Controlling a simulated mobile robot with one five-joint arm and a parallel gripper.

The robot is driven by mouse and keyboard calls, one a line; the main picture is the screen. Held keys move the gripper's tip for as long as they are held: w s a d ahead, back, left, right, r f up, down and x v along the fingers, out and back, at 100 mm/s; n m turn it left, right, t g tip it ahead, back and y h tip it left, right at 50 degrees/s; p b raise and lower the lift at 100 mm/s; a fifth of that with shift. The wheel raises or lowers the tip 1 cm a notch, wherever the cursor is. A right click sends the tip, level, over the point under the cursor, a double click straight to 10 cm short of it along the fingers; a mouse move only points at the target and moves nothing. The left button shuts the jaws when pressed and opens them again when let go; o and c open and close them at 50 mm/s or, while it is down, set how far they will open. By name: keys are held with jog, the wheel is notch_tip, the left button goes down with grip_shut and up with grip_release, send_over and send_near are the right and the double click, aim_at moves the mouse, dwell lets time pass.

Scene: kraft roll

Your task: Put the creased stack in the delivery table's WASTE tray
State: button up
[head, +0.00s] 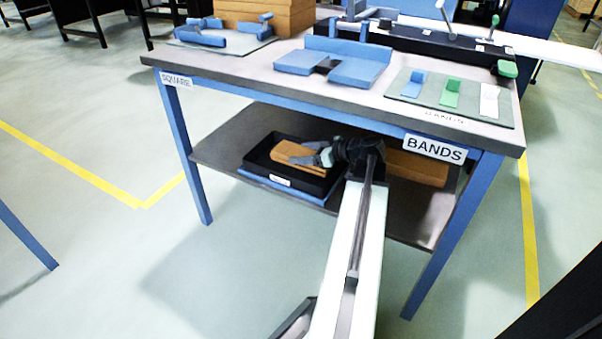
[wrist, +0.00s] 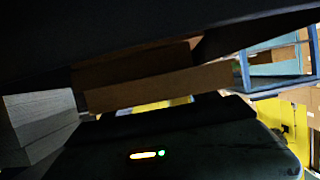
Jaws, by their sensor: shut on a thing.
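A flat brown stack (head: 298,152) is in or just above a black tray (head: 262,168) on the lower shelf of the table. The tray has a small front label too small to read. No crease shows clearly. My gripper (head: 318,156) reaches in from the right under the tabletop and is shut on the stack's near right end. In the dark wrist view, brown layered edges (wrist: 155,90) lie across the middle, under a dark overhang. I cannot tell whether the stack rests on the tray floor.
The tabletop (head: 240,65) is close above my gripper, and a blue leg (head: 190,150) stands left of the tray. More brown material (head: 418,168) lies on the shelf right of my arm. SQUARE (head: 176,82) and BANDS (head: 434,148) signs mark the table edge.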

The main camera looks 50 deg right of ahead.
notch_tip(320, 180, down, 4)
jog(key=b, duration=0.3)
jog(key=shift+b, duration=0.4)
jog(key=shift+r, duration=0.2)
jog(key=o, duration=1.3)
jog(key=shift+f, duration=0.25)
jog(key=shift+c, duration=0.2)
jog(key=o, duration=0.4)
jog(key=shift+r, duration=0.1)
